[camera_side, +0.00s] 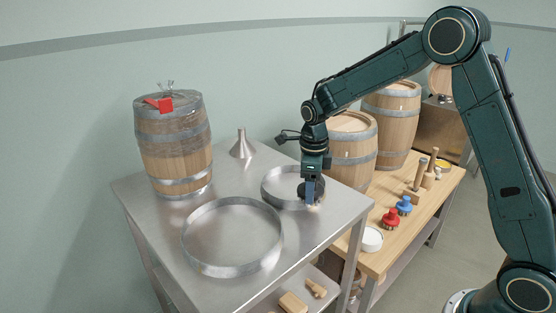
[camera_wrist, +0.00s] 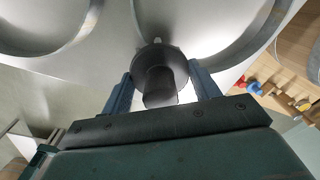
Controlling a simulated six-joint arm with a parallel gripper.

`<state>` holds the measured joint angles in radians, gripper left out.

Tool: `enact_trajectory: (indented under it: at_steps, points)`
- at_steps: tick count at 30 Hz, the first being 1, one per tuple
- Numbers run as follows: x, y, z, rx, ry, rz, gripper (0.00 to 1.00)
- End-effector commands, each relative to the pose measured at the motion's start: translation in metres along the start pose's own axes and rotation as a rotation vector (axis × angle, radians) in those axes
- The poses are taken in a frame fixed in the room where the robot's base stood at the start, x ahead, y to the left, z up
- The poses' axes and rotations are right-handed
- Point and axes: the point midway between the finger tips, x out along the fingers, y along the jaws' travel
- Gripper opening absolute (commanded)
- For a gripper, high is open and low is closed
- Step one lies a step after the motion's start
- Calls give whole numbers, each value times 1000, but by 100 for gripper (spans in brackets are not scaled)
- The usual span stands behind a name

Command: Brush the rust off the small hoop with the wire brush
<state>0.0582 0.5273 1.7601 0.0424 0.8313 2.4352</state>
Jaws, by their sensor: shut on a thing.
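The small hoop (camera_side: 266,190), a grey metal ring, lies flat on the steel table. My gripper (camera_side: 311,188) is over its right front rim, pointing down. In the wrist view my gripper (camera_wrist: 161,88) is shut on the dark wire brush (camera_wrist: 160,68), with a finger on either side of its round body. The brush also shows in the side view (camera_side: 318,190), low at the rim; whether its bristles touch the metal is hidden. A small bright, orange-tinged spot shows just below it. Part of the hoop's right side is hidden by my gripper and the brush.
A larger hoop (camera_side: 187,243) lies in front on the steel table (camera_side: 155,212). A wrapped barrel (camera_side: 177,155) and a steel funnel (camera_side: 242,147) stand behind. At right, a wooden bench (camera_side: 375,262) holds barrels, a red stamp (camera_side: 390,219), a blue stamp (camera_side: 404,206) and mallets.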

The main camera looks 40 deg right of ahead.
Motion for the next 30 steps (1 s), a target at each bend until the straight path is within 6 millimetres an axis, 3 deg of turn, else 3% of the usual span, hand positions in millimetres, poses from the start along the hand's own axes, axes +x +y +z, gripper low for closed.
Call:
enact_trajectory:
  at_steps: [4, 21, 30]
  points:
    - [-27, -2, 0, 0, -6, -4, 36]
    - [-74, -4, 0, 0, -3, -2, 36]
    - [-83, -4, -1, -1, -1, 0, 36]
